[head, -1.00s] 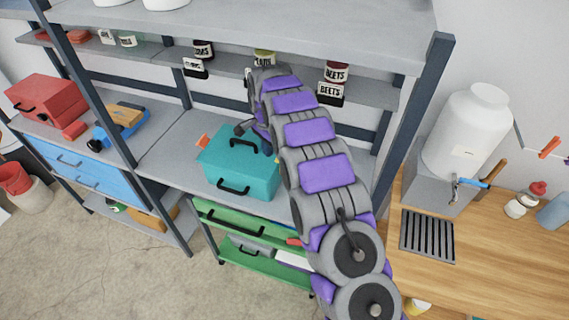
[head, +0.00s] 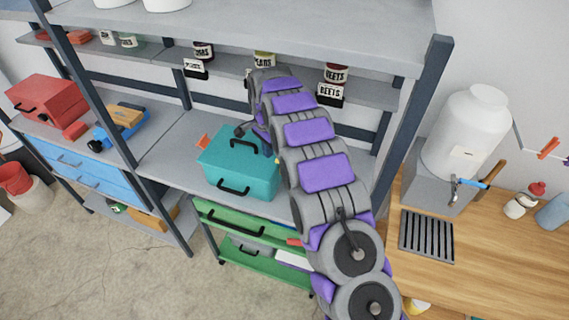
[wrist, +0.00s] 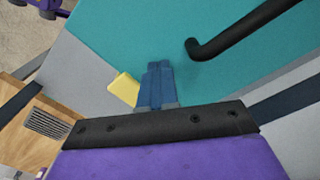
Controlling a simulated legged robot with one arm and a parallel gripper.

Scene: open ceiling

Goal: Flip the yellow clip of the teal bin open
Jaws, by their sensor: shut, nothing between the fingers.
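The teal bin (head: 237,168) sits on the grey workbench shelf, lid down, with black handles on its top and front. It fills the upper part of the wrist view (wrist: 130,40), with one black handle (wrist: 245,30) at right. The yellow clip (wrist: 124,89) is at the bin's side, just left of my fingers in the wrist view. An orange clip (head: 203,141) shows at the opposite side in the head view. My gripper (wrist: 156,75) is shut and empty, its blue fingers over the bin's edge beside the yellow clip. I cannot tell whether they touch it.
The upper shelf with labelled jars (head: 331,87) is behind my arm. A red toolbox (head: 40,100) stands at left. Green drawers (head: 245,226) are below the bin. A wooden counter (head: 500,250) with a white dispenser (head: 468,130) is at right.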

